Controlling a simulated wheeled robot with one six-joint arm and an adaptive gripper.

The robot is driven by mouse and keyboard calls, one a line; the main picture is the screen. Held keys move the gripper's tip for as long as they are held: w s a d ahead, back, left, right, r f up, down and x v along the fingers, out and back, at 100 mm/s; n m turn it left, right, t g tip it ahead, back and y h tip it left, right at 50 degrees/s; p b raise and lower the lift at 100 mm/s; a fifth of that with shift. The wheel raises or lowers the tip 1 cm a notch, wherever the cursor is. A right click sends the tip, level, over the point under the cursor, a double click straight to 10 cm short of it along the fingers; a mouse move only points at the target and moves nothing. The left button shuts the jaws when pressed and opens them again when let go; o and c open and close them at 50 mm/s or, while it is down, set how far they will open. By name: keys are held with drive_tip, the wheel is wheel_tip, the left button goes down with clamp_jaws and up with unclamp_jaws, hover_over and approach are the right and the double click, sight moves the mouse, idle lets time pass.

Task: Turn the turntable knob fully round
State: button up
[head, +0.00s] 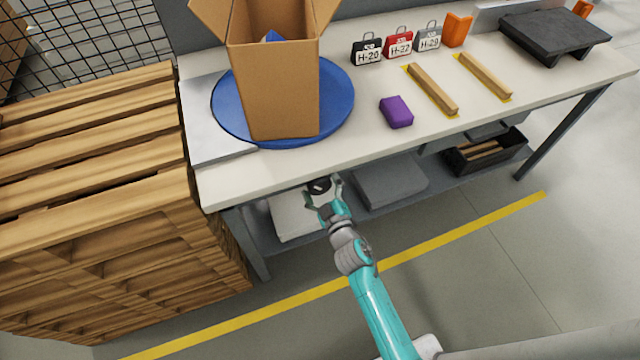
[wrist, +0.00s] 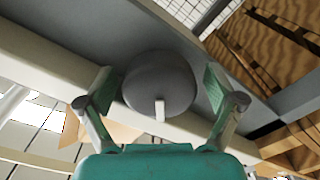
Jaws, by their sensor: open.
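The knob (wrist: 158,80) is a dark round disc with a white pointer mark, which points to the bottom of the wrist view. In the head view the dark knob (head: 319,185) shows at the table's front edge, below the turntable. My gripper (head: 322,188) is at the knob. In the wrist view my gripper (wrist: 160,92) is open, with one finger on each side of the knob and a visible gap to it. The blue turntable (head: 228,112) lies on the table and carries an open cardboard box (head: 275,90), with something blue inside.
Stacked pallets (head: 100,200) stand close at the left. A lower shelf (head: 335,222) lies under the table.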

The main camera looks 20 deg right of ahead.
drive_tip(key=shift+r, duration=0.1)
drive_tip(key=m, duration=0.3)
drive_tip(key=shift+m, duration=0.4)
drive_tip(key=shift+a+m, duration=0.1)
drive_tip(key=shift+m, duration=1.3)
drive_tip(key=shift+m, duration=0.3)
